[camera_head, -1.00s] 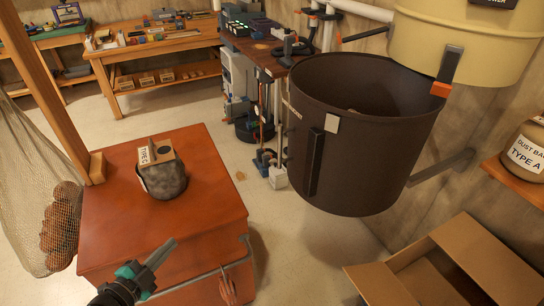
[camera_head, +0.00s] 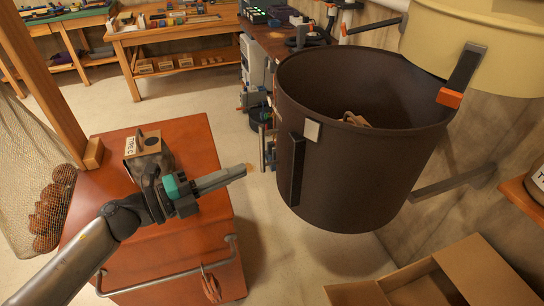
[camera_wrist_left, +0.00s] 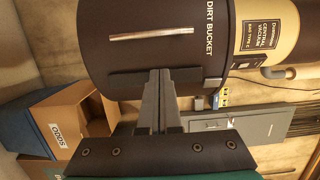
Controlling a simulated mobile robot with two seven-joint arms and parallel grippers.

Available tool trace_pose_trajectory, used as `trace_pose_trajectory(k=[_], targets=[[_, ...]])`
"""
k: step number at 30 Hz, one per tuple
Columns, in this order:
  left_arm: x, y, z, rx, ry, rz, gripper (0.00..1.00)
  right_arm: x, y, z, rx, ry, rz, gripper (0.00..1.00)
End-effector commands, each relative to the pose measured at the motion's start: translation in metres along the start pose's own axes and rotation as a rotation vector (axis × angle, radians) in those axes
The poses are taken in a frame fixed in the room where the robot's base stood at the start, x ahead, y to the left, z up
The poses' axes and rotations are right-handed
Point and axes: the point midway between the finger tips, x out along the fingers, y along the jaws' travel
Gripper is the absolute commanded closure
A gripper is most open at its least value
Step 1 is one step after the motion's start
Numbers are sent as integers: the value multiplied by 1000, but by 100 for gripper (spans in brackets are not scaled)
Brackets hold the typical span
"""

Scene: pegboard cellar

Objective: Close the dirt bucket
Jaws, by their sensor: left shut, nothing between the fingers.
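The dirt bucket (camera_head: 350,165) is a large dark brown, open-topped drum below and left of the beige vacuum body (camera_head: 470,60). Its rim is apart from the body and its inside shows. A dark upright bar (camera_head: 296,170) and a pale square plate (camera_head: 312,130) are on its outer side. In the left wrist view the bucket (camera_wrist_left: 150,50) bears its name and a metal handle (camera_wrist_left: 151,34). My left gripper (camera_head: 240,172) is shut and empty, its tips pointing at the bucket from the left with a gap in the head view. My right gripper is not in view.
A red-brown cabinet (camera_head: 190,245) with a front rail stands under my left arm, holding a bag labelled TYPE C (camera_head: 143,144). An open cardboard box (camera_head: 470,260) lies below the bucket at right. A dark wall bracket (camera_head: 455,183) extends beside the bucket. Workbenches stand behind.

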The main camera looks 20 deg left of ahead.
Motion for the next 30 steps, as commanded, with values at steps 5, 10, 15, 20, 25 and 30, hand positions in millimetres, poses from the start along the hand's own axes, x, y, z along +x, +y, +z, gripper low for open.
trace_pose_trajectory(k=[5, 10, 15, 20, 25, 30], targets=[[28, -1, 0, 1, 0, -3, 100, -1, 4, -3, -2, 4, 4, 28], [53, -1, 0, 0, -1, -3, 100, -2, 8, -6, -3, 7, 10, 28], [73, 0, 0, -2, -1, -2, 100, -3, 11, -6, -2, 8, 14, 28], [84, 0, 0, -1, -1, -2, 100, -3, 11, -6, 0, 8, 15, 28], [86, 0, 0, -1, -2, 0, 100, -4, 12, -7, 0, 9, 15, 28], [86, 0, 0, -2, -2, 0, 100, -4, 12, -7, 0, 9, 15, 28]])
